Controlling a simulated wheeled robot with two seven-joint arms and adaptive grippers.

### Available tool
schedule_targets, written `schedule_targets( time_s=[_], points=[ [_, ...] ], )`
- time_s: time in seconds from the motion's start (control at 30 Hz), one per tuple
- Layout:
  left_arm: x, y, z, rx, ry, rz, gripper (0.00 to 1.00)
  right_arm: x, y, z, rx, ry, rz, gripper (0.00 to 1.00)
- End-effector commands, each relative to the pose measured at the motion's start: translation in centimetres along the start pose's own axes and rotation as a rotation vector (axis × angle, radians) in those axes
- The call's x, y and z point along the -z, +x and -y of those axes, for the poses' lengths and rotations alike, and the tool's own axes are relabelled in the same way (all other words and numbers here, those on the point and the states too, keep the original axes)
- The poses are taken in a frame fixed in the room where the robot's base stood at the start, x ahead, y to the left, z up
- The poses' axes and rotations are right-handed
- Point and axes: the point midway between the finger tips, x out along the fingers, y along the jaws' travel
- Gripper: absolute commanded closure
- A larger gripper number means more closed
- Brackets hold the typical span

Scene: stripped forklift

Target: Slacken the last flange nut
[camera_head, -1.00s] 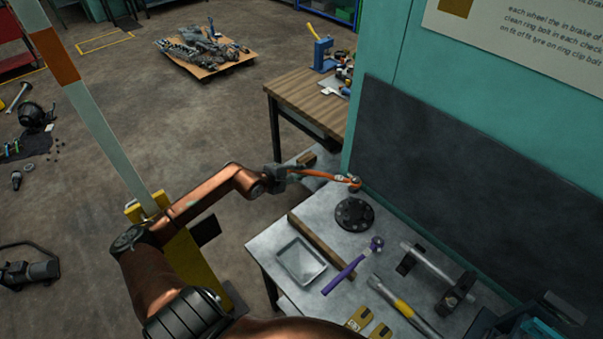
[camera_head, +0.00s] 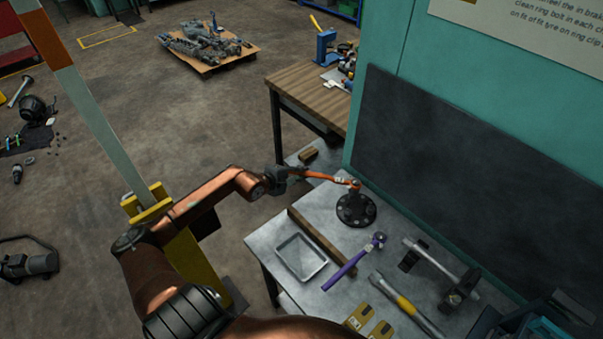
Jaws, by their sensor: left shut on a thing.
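My left gripper (camera_head: 290,174) is shut on the near end of an orange-handled wrench (camera_head: 325,177). The wrench reaches right, and its head is at the top of a dark round flange hub (camera_head: 354,212) on the grey bench. The hub has a ring of small studs or nuts around its rim. The head looks to be on or just above the hub's raised top. I cannot tell whether it is seated on a nut, as the flange nut is too small to make out. My right gripper is not in view.
The bench (camera_head: 318,289) carries a metal tray (camera_head: 301,257), a purple-handled tool (camera_head: 347,269), a grey bar with a yellow band (camera_head: 408,306) and a shaft on blocks (camera_head: 437,265). A dark panel (camera_head: 470,185) rises behind. A wooden workbench (camera_head: 308,95) stands further back.

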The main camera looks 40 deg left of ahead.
Motion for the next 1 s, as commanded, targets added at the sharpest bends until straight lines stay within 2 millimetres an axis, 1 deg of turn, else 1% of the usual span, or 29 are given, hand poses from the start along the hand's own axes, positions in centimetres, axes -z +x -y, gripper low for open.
schedule_targets(
  time_s=[0.03,0.33,1.0],
  points=[
    [-0.1,0.0,-0.2,-0.004,-0.001,0.002,1.0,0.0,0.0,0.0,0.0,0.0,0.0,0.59],
    [-0.1,0.1,0.0,-0.004,-0.002,0.002,1.0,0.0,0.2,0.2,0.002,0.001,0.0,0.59],
    [0.5,1.1,1.8,-0.002,-0.002,0.001,1.0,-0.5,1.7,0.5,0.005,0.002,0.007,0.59]
  ],
)
